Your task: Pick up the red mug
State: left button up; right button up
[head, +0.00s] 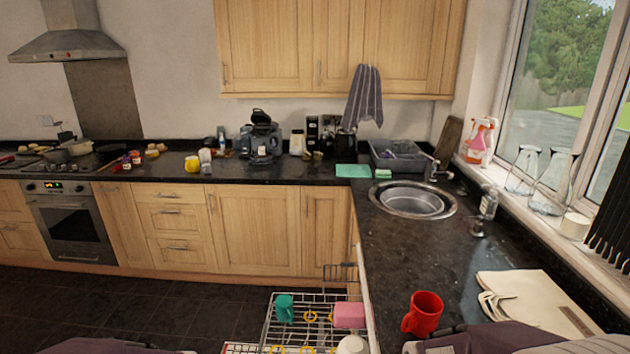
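Parts of my arms show along the bottom edge, one at the left and one at the right just below the mug. Neither gripper's fingers can be seen. Nothing visible holds the mug.
An open dishwasher rack (268,328) left of the counter holds a teal mug (284,308) and a pink container (349,315). The sink (412,201) is farther back. Counter between mug and sink is clear.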

aim_at(427, 309)
jog(key=j+z, duration=0.15)
jog(key=j, duration=1.1)
jog(key=i, duration=0.45)
jog(key=l+z, duration=0.1)
jog(key=z, duration=0.3)
jog(key=l+z, duration=0.1)
jog(key=z, duration=0.25)
jog(key=l+z, duration=0.1)
jog(key=z, duration=0.3)
jog(key=l+z, duration=0.1)
jog(key=z, duration=0.3)
jog(key=l+u, duration=0.1)
jog(key=u, duration=0.35)
jog(key=l+u, duration=0.2)
jog(key=u, duration=0.25)
jog(key=i+l+u, duration=0.1)
jog(key=u, duration=0.35)
jog(key=l, duration=0.2)
